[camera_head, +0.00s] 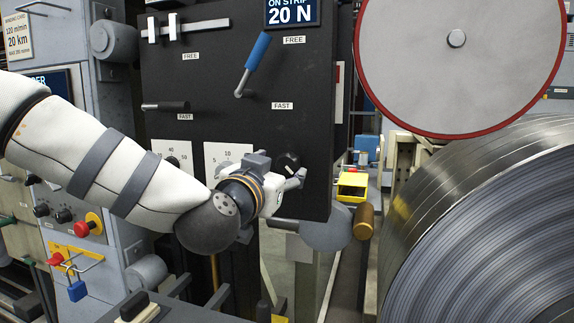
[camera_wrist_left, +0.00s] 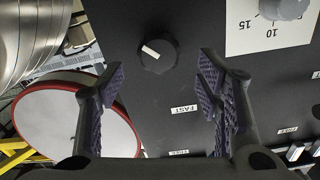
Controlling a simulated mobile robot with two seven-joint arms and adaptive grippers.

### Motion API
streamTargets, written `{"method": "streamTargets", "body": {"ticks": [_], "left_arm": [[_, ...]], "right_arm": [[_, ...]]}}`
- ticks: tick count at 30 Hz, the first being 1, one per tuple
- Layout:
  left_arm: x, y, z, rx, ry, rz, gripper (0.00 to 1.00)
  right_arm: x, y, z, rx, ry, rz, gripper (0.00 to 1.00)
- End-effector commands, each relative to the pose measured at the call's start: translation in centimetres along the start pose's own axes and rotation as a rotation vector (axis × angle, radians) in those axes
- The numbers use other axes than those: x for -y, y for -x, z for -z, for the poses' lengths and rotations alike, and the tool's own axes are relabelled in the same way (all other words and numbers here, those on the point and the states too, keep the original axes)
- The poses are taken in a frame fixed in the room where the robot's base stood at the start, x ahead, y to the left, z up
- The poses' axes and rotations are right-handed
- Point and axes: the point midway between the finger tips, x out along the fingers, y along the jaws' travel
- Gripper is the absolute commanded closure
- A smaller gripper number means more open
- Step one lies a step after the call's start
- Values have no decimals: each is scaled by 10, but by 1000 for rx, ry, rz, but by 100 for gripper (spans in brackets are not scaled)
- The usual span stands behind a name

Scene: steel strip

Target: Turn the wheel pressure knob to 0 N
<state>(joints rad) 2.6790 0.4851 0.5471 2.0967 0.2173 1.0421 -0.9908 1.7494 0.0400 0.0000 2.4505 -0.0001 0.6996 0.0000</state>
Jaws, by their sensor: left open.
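A round black knob (camera_wrist_left: 157,50) with a white pointer bar sits on the black panel (camera_wrist_left: 185,85) in the left wrist view. In the head view this knob (camera_head: 286,162) shows just above my left gripper (camera_head: 295,178), partly covered by it. No label naming it as the wheel pressure knob is readable. My left gripper is open and empty, its fingers (camera_wrist_left: 160,84) pointing at the panel on either side of the knob, apart from it in the wrist picture. A display (camera_head: 291,12) above reads "ON STRIP 20 N". My right gripper is out of view.
A blue-handled lever (camera_head: 257,52) stands on the panel between FREE and FAST labels. A white-scaled dial (camera_wrist_left: 270,30) with a grey knob is beside the black knob. A red-rimmed disc (camera_head: 440,70) and a large steel coil (camera_head: 500,230) are to the right.

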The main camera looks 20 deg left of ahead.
Motion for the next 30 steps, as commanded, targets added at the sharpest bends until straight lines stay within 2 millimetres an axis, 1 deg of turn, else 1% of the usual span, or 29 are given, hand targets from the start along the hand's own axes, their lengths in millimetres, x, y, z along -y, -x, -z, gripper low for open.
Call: {"method": "streamTargets", "body": {"ticks": [1,3,6,10,16,17,18,20,21,23,30], "left_arm": [[0,-12,-2,3,2,1,41],[0,-25,-2,3,1,1,41],[0,-39,-1,1,1,0,41],[-1,-47,0,1,0,-2,41],[-1,-47,-1,2,0,-2,41],[-1,-47,-1,2,0,-2,43],[-1,-47,-1,2,0,-2,52],[-1,-47,-1,2,0,-2,66],[0,-47,-1,2,0,-2,75],[0,-47,-1,2,0,-1,88],[0,-47,-1,1,2,-1,88]], "right_arm": [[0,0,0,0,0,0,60],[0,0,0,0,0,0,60],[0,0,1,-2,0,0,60],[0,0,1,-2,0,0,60],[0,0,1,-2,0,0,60],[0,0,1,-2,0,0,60],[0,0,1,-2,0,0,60],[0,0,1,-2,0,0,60],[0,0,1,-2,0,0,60],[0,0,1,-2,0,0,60],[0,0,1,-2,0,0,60]]}}
